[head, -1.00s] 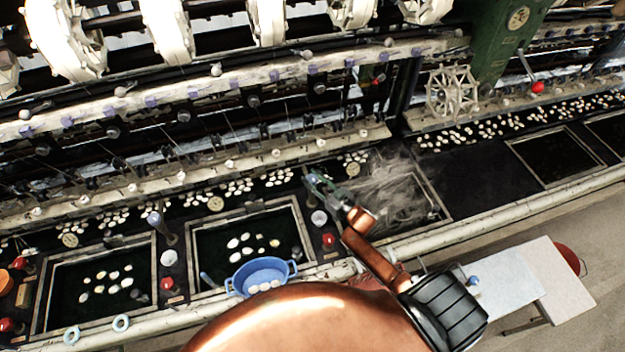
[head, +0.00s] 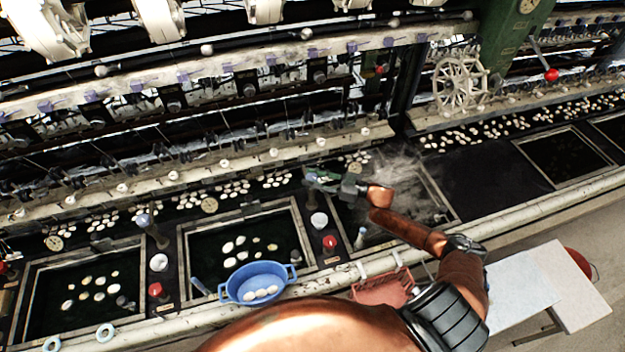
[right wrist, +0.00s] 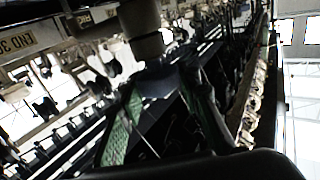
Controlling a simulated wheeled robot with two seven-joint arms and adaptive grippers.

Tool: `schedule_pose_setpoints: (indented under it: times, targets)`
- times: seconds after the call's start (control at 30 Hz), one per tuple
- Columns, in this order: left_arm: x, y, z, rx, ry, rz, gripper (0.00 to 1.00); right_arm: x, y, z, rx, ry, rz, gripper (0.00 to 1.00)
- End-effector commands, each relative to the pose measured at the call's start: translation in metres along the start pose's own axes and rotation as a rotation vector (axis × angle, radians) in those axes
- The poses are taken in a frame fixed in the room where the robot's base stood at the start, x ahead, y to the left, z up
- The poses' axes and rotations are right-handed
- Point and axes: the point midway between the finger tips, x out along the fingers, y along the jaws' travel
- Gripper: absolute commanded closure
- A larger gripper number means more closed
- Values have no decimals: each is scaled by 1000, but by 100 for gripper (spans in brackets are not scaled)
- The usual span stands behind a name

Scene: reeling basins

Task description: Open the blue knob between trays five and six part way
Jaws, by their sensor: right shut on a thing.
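My right gripper (head: 322,181) reaches in from the lower right to the gap between the middle tray (head: 190,262) and the tray on its right (head: 440,195). It is shut on the blue knob there, which its fingers mostly hide in the head view. In the right wrist view, a dull blue-grey shape that looks like the knob (right wrist: 158,82) shows between the green-sided fingers. A second blue knob (head: 145,221) stands on its post in the gap farther left, with no gripper near it. My left gripper is not in view.
A blue basin (head: 258,275) with cocoons sits at the front rail, and a red basket (head: 382,290) lies near my arm. Machine bars and reels run close behind.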

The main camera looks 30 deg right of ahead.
Motion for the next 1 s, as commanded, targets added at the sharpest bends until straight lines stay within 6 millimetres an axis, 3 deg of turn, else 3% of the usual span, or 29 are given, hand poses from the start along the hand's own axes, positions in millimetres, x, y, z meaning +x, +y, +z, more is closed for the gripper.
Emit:
schedule_pose_setpoints:
  times: [0.33, 0.37, 0.6, 0.87, 1.0]
  targets:
    - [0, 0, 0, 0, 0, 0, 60, 0, 0, 0, 0, 0, -1, 93]
    - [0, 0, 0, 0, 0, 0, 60, 0, 0, 0, 0, 0, -1, 67]
    - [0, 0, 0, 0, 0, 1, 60, 0, 0, 0, 0, 0, -1, 50]
    - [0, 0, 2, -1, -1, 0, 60, 0, 0, 0, 0, 0, -1, 50]
    - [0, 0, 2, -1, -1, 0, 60, -10, 0, 0, 0, -2, 0, 50]
